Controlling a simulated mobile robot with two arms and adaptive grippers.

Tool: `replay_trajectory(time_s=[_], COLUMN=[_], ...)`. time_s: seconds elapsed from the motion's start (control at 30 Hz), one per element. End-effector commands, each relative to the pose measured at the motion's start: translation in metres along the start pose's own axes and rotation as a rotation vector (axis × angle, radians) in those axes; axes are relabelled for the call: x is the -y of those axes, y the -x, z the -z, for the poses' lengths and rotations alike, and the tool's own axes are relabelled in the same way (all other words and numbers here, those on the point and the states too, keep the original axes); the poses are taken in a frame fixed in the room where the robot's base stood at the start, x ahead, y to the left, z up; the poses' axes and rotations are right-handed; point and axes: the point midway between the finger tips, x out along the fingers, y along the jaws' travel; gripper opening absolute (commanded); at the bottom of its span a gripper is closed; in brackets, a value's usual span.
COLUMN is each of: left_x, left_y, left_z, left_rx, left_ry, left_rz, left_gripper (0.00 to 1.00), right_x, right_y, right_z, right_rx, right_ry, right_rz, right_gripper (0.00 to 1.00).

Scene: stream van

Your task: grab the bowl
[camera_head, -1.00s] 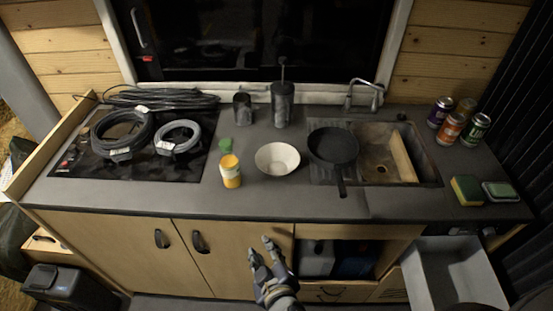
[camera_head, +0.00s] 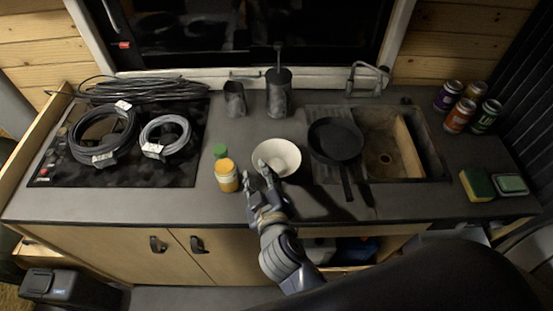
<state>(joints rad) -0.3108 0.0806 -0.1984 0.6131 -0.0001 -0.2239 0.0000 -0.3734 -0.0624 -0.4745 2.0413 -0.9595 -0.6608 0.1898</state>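A white bowl (camera_head: 281,154) stands upright on the grey counter in the middle of the head view and looks empty. My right gripper (camera_head: 256,172) reaches up from below with its fingers spread apart and nothing held between them. One finger overlaps the near left part of the bowl in the picture, and the other is left of it, near the yellow jar. I cannot tell whether the finger touches the bowl. My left gripper is not in view.
A yellow jar (camera_head: 227,176) stands close on the left, with a green item (camera_head: 220,151) behind it. A black pan (camera_head: 336,139) lies close on the right by the sink (camera_head: 432,164). A canister (camera_head: 279,93) and mug (camera_head: 234,98) stand behind. Cable coils (camera_head: 103,154) lie left.

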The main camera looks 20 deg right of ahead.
Motion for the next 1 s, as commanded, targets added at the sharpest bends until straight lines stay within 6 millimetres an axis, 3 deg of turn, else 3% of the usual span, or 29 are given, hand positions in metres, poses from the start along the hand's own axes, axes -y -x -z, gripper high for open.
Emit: replay_trajectory(time_s=[0.17, 0.5, 0.87, 1.0], left_x=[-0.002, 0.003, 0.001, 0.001], left_y=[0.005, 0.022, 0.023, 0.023], left_z=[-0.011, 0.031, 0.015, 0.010], left_rx=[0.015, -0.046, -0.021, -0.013], left_ry=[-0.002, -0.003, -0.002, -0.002], left_rz=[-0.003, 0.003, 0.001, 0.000], left_gripper=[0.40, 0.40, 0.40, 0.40], right_x=[-0.001, -0.001, 0.001, 0.001], right_y=[-0.011, -0.050, -0.060, -0.060], right_z=[0.001, -0.005, -0.007, -0.007], right_rx=[-0.001, -0.001, 0.000, 0.000], right_ry=[0.001, 0.002, 0.000, 0.000], right_rz=[0.000, -0.001, 0.001, 0.001], right_gripper=[0.29, 0.29, 0.29, 0.02])
